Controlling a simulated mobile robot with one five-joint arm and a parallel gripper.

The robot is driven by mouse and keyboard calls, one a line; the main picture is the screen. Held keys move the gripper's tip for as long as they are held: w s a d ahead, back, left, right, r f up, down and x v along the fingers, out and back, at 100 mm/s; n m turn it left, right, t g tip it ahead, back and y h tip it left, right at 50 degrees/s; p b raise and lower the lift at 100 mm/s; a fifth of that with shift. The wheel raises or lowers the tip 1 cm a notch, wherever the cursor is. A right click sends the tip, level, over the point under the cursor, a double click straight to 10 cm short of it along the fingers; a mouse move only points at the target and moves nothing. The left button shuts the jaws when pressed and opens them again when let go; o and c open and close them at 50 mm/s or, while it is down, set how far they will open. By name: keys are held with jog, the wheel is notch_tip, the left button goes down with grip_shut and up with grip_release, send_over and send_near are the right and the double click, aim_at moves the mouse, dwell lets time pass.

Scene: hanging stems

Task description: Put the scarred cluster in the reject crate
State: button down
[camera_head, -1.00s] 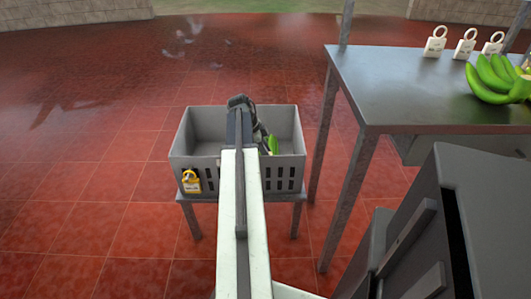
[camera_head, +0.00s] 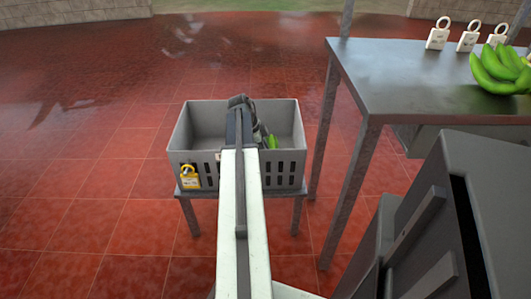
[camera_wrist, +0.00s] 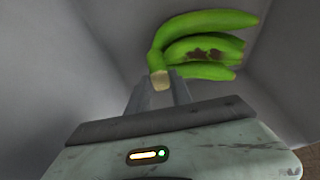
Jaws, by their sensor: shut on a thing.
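The scarred cluster (camera_wrist: 205,48) is a small hand of green bananas with a brown scar on one fruit, seen in the wrist view. My gripper (camera_wrist: 160,92) is shut on its pale cut stem. In the head view my gripper (camera_head: 240,105) is over and partly inside the grey reject crate (camera_head: 185,160), which bears a yellow tag. Only a green bit of the cluster (camera_head: 271,142) shows there, inside the crate's outline; my arm hides the rest. Grey crate walls surround the cluster in the wrist view. I cannot tell whether it touches the crate floor.
The crate rests on a low stand (camera_head: 190,215) on red tiles. A metal table (camera_head: 400,75) at the right holds another green banana cluster (camera_head: 497,72) and several white tags (camera_head: 438,36). Red floor (camera_head: 80,150) lies clear to the left.

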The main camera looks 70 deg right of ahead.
jog(key=shift+f, duration=0.2)
jog(key=c, duration=1.1)
grip_release()
jog(key=shift+o, duration=0.2)
jog(key=p+v, duration=0.7)
jog(key=v, duration=0.1)
notch_tip(320, 180, up, 17)
jog(key=p, duration=1.7)
